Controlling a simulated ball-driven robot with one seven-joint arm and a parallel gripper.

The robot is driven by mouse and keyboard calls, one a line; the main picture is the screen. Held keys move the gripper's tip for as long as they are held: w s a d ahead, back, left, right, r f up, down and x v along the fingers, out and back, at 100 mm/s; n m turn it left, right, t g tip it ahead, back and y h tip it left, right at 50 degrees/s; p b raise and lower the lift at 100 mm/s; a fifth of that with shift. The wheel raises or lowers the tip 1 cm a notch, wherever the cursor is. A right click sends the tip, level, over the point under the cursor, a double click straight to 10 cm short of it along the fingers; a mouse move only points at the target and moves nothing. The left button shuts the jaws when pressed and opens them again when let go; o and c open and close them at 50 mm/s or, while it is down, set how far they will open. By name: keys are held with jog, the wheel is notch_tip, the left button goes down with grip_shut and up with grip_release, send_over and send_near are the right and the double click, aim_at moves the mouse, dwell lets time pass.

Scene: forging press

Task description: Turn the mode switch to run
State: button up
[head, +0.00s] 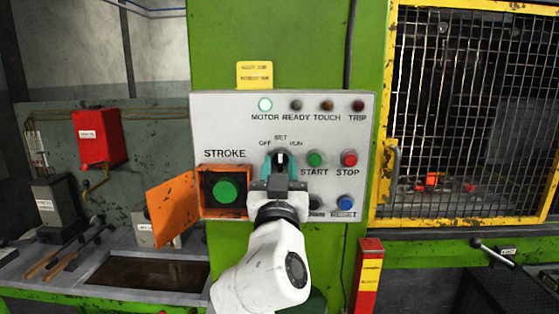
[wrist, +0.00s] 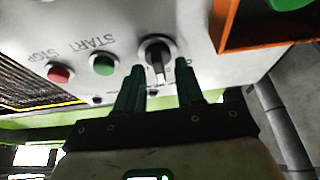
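The mode switch (head: 281,155) is a dark round knob with a white pointer on the light grey panel, under the labels OFF, SET and RUN. Its pointer stands about upright, towards SET. It also shows in the wrist view (wrist: 155,49), where the panel appears upside down. My gripper (head: 281,168) is in front of the switch with its two teal fingers open. In the wrist view the fingers (wrist: 162,80) stand on either side of the knob, with gaps visible; contact cannot be told. My gripper hides the knob's lower part in the head view.
The green START button (head: 315,159) and red STOP button (head: 349,159) are close on the right. On the left, an orange box with its door (head: 172,209) open surrounds the green STROKE button (head: 225,192). The MOTOR lamp (head: 265,105) is lit. A yellow-framed mesh guard (head: 470,120) stands right.

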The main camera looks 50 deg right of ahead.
jog(key=shift+d, duration=0.1)
grip_shut()
dwell(0.3)
